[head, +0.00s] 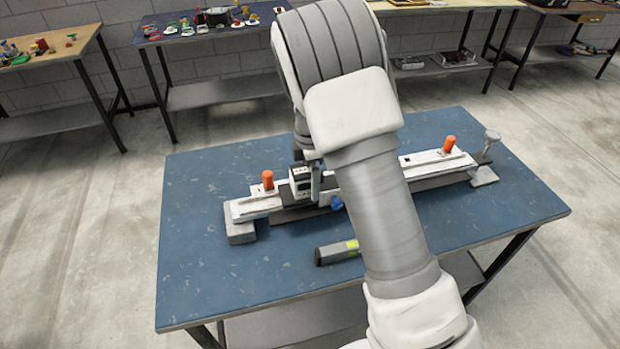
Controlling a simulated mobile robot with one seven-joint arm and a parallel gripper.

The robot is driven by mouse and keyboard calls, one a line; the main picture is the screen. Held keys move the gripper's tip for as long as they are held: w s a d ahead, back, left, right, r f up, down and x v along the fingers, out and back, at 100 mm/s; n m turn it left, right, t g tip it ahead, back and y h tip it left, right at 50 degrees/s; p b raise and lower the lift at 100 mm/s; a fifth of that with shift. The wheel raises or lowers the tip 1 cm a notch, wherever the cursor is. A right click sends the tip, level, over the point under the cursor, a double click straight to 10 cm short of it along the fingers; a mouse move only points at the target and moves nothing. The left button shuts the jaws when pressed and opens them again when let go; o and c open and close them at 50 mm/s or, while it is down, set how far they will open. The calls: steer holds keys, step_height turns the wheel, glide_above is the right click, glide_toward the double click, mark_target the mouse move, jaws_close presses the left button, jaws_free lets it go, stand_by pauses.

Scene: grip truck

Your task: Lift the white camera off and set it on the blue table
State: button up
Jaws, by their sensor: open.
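The white camera (299,186) is a small white box with dark details. It sits on a long white and dark slider rail (258,206) that lies across the blue table (200,272). My gripper (312,178) reaches down at the camera from above, with a grey finger at the camera's right side. It is open. My arm hides most of the gripper and the middle of the rail, so I cannot tell whether a finger touches the camera.
Orange knobs (268,180) (449,144) stand up from the rail. A dark tool with a yellow-green patch (336,252) lies on the table in front of the rail. The table's left and front left are bare. Benches with small items (215,27) stand behind.

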jaws_close()
steer(key=c, duration=0.5)
jaws_free()
steer(key=c, duration=0.5)
steer(key=shift+o, duration=0.2)
steer(key=shift+r+p, duration=0.7)
steer(key=shift+r, duration=0.6)
steer(key=shift+r+p, duration=1.5)
steer(key=shift+r, duration=1.05)
steer(key=shift+w+r, duration=0.1)
step_height(320, 180, up, 13)
steer(key=p, duration=0.8)
steer(key=shift+r, duration=0.15)
